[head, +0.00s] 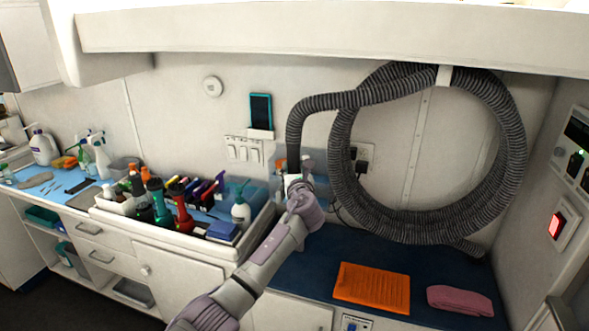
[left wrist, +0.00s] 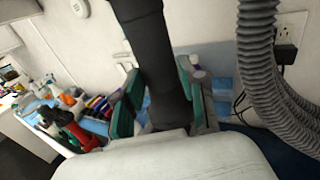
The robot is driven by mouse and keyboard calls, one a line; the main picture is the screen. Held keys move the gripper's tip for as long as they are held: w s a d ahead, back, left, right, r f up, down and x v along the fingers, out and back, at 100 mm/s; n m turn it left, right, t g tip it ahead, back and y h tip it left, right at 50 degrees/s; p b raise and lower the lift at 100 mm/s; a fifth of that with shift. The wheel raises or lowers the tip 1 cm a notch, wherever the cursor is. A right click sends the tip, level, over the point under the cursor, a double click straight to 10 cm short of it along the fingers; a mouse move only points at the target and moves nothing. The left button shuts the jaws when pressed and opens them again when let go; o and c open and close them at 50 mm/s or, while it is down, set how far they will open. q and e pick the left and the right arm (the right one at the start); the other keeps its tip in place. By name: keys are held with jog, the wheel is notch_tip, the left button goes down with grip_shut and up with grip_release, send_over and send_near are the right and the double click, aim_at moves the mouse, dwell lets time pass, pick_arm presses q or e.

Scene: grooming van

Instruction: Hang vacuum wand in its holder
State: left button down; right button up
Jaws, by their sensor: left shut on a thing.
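My left gripper (head: 297,181) is shut on the black vacuum wand (head: 293,158), in front of the back wall. In the left wrist view, the green-padded fingers of the left gripper (left wrist: 165,105) sit on both sides of the dark wand (left wrist: 158,55). The wand stands roughly upright, and its top runs into the grey ribbed hose (head: 340,100). The hose arches right to a large coil hung on the wall. The wand's lower end is hidden behind my gripper and arm. I cannot make out the wand's holder for certain. My right gripper is not in view.
A blue-topped counter (head: 320,255) below holds an orange mat (head: 372,287) and a pink towel (head: 460,300). A white tray (head: 262,222) full of bottles and tools stands left of my arm. A power outlet (head: 362,155) is behind the coil. An overhead cabinet (head: 300,32) spans the top.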

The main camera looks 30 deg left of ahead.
pick_arm(q)
jog(key=shift+f, duration=0.55)
jog(key=c, duration=0.6)
grip_release()
jog(key=shift+o, duration=1.2)
jog(key=shift+f, duration=0.15)
jog(key=o, duration=0.4)
jog(key=shift+c, duration=0.2)
